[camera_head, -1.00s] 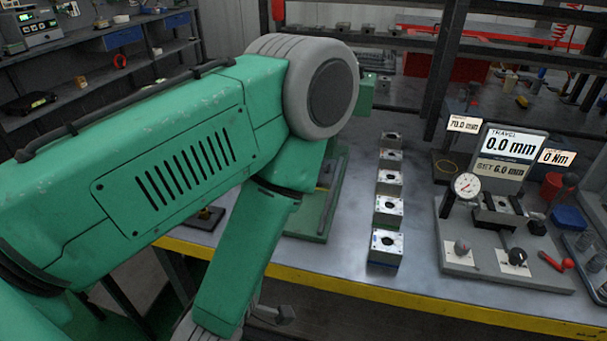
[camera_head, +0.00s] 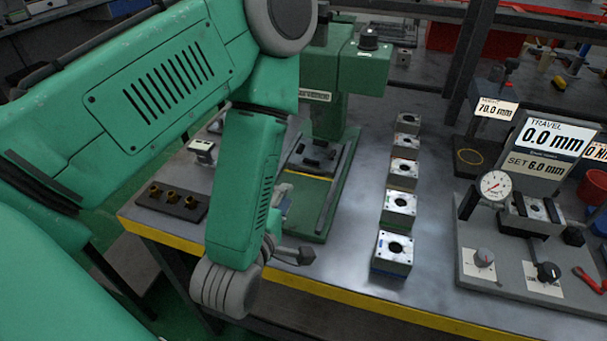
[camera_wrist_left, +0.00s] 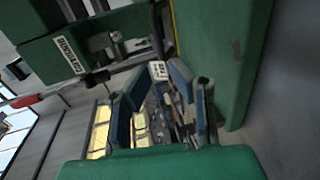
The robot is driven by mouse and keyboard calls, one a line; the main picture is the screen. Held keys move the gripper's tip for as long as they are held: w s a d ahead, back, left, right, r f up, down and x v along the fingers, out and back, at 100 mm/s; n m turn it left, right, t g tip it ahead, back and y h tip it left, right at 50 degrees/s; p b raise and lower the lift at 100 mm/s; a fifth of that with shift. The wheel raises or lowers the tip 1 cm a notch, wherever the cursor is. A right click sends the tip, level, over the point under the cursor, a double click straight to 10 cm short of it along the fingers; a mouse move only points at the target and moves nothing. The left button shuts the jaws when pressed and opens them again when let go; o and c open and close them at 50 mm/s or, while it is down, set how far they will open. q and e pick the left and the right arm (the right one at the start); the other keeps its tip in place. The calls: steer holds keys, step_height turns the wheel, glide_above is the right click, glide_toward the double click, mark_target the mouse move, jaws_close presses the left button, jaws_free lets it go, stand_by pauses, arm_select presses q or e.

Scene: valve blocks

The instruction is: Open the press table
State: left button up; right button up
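The green press (camera_head: 362,72) stands on the bench behind my left arm in the head view. Its green base carries a dark press table (camera_head: 318,156) with dark blocks on it, partly hidden by my forearm. My left gripper (camera_head: 283,208) is low beside the front left of the base, mostly hidden behind my forearm. In the left wrist view the gripper (camera_wrist_left: 160,98) has its two blue-padded fingers apart. Dark and metal parts show between and beyond them; I cannot tell whether they touch. A green labelled press part (camera_wrist_left: 48,62) is at upper left. My right gripper is out of view.
A row of several metal valve blocks (camera_head: 399,207) stands right of the press. A gauge station (camera_head: 520,262) with displays is farther right. A dark tray with brass bushings (camera_head: 172,201) lies at left. The yellow bench edge (camera_head: 345,297) runs along the front.

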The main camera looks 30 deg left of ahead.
mark_target(299, 170)
arm_select(q)
steer(key=shift+w+a+f+p, duration=0.15)
steer(key=shift+w+a+p, duration=0.3)
steer(key=shift+w, duration=0.2)
steer(key=x, duration=0.3)
steer(key=shift+w+a, duration=0.2)
steer(key=shift+a, duration=0.1)
steer(key=x, duration=0.4)
steer(key=d+x, duration=0.1)
steer(key=x, duration=0.1)
steer(key=shift+w, duration=0.1)
steer(key=shift+a, duration=0.25)
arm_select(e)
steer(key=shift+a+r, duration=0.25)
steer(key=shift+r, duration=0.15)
arm_select(q)
steer(key=shift+a+f, duration=0.1)
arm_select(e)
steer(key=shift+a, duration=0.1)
arm_select(q)
jaws_close()
